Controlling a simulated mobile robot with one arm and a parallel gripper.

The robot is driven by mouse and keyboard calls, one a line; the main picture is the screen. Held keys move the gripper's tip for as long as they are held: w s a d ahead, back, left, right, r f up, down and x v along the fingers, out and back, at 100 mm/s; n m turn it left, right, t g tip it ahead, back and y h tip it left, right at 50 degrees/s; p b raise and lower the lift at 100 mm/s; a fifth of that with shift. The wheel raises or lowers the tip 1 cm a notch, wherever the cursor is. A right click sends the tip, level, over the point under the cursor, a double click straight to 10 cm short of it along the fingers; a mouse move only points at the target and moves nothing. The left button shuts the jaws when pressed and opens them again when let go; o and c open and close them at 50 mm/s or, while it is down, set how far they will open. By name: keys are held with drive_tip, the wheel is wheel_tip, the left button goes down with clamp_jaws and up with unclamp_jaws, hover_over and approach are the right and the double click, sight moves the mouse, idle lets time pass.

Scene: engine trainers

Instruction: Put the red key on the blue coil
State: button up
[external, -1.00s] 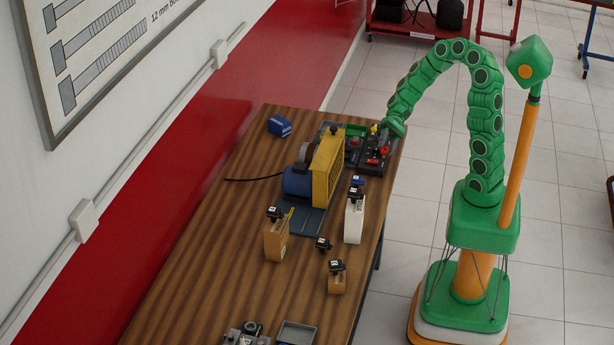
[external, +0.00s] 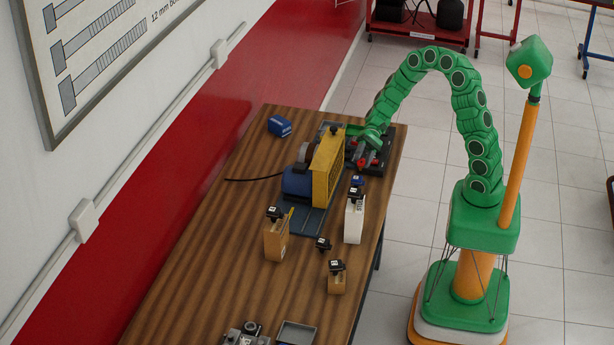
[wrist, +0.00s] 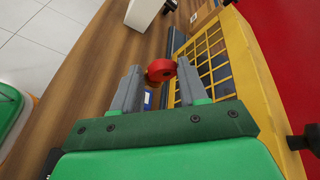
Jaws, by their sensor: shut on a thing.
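The red key (wrist: 160,70) shows in the wrist view as a round red piece between my fingertips. My gripper (wrist: 159,72) is shut on it and holds it above the table side of the yellow grille. In the external view my gripper is over the dark tray at the table's far end, and its fingers are hard to make out. A small blue piece (external: 357,181) with a dark top stands behind the white block; it may be the blue coil. A blue block (external: 279,126) lies at the far left of the table. I cannot tell which is the coil.
A yellow grille guard (external: 327,168) with a blue motor (external: 296,184) stands close left of my gripper. A white block (external: 354,221) and tan blocks (external: 276,241) with black tops stand nearer. The wooden table's left side is mostly clear.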

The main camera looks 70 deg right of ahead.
sight(360, 165)
drive_tip(key=shift+w+f, duration=0.35)
drive_tip(key=shift+f, duration=1.45)
drive_tip(key=shift+f, duration=0.15)
drive_tip(key=o, duration=1)
drive_tip(key=shift+o, duration=0.2)
